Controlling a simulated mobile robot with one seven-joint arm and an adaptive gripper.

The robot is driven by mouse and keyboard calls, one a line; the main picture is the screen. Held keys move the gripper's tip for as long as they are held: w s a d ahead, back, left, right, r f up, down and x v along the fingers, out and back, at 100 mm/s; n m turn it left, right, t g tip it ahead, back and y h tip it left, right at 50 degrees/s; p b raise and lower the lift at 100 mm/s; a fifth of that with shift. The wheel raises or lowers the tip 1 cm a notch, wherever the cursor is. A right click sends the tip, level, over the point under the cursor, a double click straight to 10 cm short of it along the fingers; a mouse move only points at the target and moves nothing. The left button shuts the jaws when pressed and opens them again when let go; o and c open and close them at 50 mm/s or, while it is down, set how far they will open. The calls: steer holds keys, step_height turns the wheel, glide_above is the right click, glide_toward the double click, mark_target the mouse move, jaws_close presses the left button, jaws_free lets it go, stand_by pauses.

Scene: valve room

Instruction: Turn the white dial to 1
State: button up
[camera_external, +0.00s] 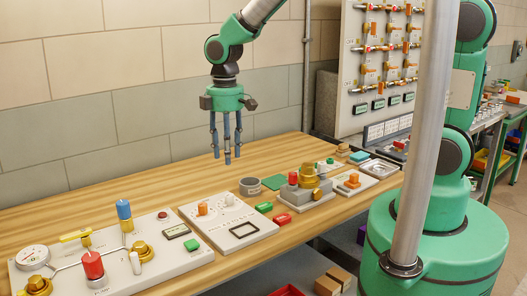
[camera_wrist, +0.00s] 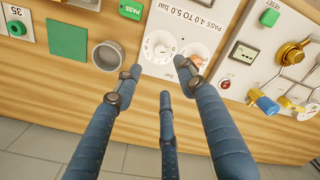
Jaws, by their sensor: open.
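The white dial (camera_external: 229,199) stands on the pale middle panel (camera_external: 262,226) on the wooden bench, to the right of an orange dial (camera_external: 203,209). In the wrist view the white dial (camera_wrist: 160,47) sits on a round printed scale, just beyond my fingertips; the scale's numbers are too small to read. The orange dial (camera_wrist: 197,55) is beside it, partly hidden by a finger. My three-finger gripper (camera_external: 227,158) is open and empty, pointing down above the bench behind the panel. In the wrist view my gripper (camera_wrist: 160,79) has its fingers spread, apart from both dials.
A grey round cup (camera_external: 250,186) stands right of the panel's back edge. A gauge and valve panel (camera_external: 110,250) fills the left end. The wood behind the panels is mostly clear, up to the wall.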

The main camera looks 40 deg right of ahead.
mark_target(229, 195)
step_height(229, 195, down, 14)
steer(key=shift+s+a+r+b, duration=0.1)
steer(key=shift+s+r+b, duration=0.1)
steer(key=shift+b, duration=0.85)
jaws_close()
